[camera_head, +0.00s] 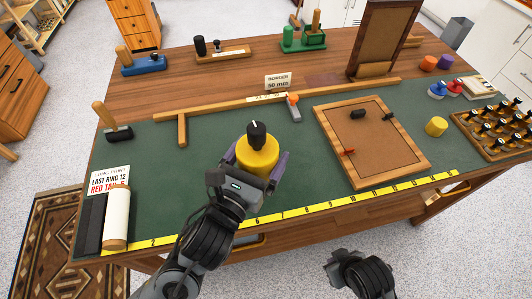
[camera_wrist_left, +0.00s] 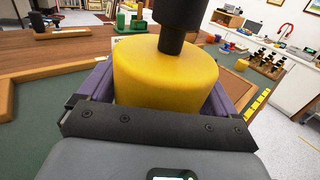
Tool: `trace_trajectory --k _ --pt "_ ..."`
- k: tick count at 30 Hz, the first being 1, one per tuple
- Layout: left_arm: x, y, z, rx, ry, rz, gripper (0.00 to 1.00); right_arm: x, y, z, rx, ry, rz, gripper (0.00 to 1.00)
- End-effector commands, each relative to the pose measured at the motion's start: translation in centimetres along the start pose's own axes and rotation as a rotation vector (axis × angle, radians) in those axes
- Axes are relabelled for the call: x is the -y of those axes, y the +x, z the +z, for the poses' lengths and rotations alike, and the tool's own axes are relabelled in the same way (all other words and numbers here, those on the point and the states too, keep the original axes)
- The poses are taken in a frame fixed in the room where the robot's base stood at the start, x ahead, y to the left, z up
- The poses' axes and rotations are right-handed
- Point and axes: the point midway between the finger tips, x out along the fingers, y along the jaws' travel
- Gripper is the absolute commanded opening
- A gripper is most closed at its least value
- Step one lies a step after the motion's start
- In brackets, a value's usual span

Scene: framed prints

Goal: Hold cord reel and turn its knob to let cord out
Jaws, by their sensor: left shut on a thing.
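The cord reel (camera_head: 257,156) is a yellow round body with a black knob (camera_head: 256,134) standing up from its top. It sits on the green mat, left of the wooden frame. My left gripper (camera_head: 256,166) is shut on the reel, with its purple fingers on either side of the body. In the left wrist view the yellow reel (camera_wrist_left: 168,72) fills the middle between the purple fingers, and the black knob (camera_wrist_left: 172,30) rises out of the top of the picture. No loose cord shows. My right arm shows at the bottom of the head view, but its fingertips are not visible.
The yellow ruler strip (camera_head: 330,206) runs along the front edge. The framed cork board (camera_head: 373,140) lies to the right, and a wooden T-square (camera_head: 190,109) lies behind. A cream roll (camera_head: 117,216) lies at left. Green mat is free around the reel's left.

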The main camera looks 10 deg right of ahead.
Motion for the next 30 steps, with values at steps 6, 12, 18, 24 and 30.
trace_trajectory --k 6,12,18,24,30 --pt "-1.1 -0.2 0.2 0.001 0.001 -0.001 0.46 0.1 -0.5 -0.2 -0.001 0.003 -0.002 0.0" --pt "-2.1 -0.3 0.2 0.003 0.001 0.001 0.46 0.1 -0.8 -0.3 -0.001 0.007 -0.005 0.0" --pt "-3.1 -0.4 0.2 0.002 0.001 0.001 0.46 0.1 -1.1 -0.4 -0.001 0.008 -0.006 0.0" --pt "-4.0 -0.5 0.2 0.001 0.001 0.0 0.46 0.1 -1.4 -0.5 -0.001 0.008 -0.006 0.0" --pt "-5.0 -0.6 0.2 0.003 0.0 0.001 0.46 0.1 -1.6 -0.5 -0.001 0.005 -0.004 0.0"
